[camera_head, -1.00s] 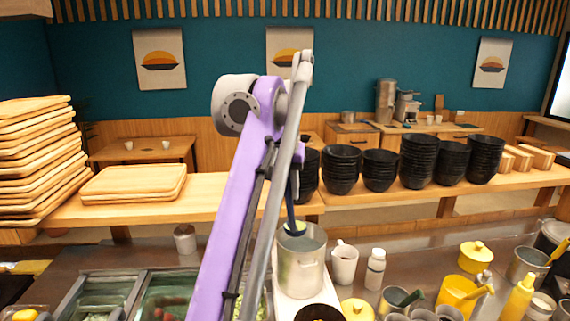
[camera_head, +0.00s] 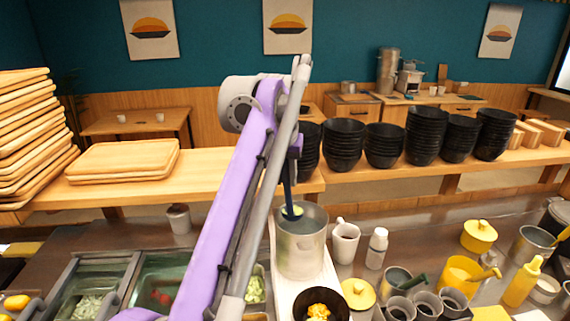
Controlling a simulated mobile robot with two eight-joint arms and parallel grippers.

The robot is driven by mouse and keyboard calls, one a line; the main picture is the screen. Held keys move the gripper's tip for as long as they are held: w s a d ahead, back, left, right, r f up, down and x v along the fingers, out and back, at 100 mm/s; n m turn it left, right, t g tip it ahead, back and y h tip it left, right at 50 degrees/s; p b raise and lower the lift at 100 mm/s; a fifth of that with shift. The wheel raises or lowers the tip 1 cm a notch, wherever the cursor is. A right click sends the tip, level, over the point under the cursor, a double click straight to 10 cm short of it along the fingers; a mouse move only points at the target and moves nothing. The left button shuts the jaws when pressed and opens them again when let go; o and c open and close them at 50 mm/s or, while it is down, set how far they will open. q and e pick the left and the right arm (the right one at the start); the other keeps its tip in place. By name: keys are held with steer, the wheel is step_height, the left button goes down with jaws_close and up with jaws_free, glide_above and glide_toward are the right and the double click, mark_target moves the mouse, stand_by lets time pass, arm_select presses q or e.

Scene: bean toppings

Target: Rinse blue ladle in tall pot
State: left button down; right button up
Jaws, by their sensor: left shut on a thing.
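The blue ladle (camera_head: 289,186) hangs nearly upright with its dark blue handle up and its pale greenish bowl down. The bowl is at the left part of the mouth of the tall pot (camera_head: 302,252), a grey metal cylinder; I cannot tell how deep it sits or whether it touches the rim. My left gripper (camera_head: 295,149) is shut on the top of the handle, above the pot, and is mostly hidden behind my purple arm. My right gripper is not in view.
A white mug (camera_head: 345,242) and a white bottle (camera_head: 377,248) stand right of the pot. Stacks of black bowls (camera_head: 342,146) stand behind on the wooden counter (camera_head: 390,178).

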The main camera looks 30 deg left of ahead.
arm_select(q)
step_height(320, 180, down, 10)
steer(key=s+t+b, duration=0.1)
steer(key=s+b, duration=0.1)
steer(key=b, duration=0.2)
steer(key=shift+s+d+t+y, duration=0.3)
steer(key=shift+d+t, duration=0.1)
steer(key=shift+d, duration=0.05)
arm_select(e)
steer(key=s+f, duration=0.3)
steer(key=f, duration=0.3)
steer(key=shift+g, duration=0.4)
arm_select(q)
steer(key=shift+r, duration=0.1)
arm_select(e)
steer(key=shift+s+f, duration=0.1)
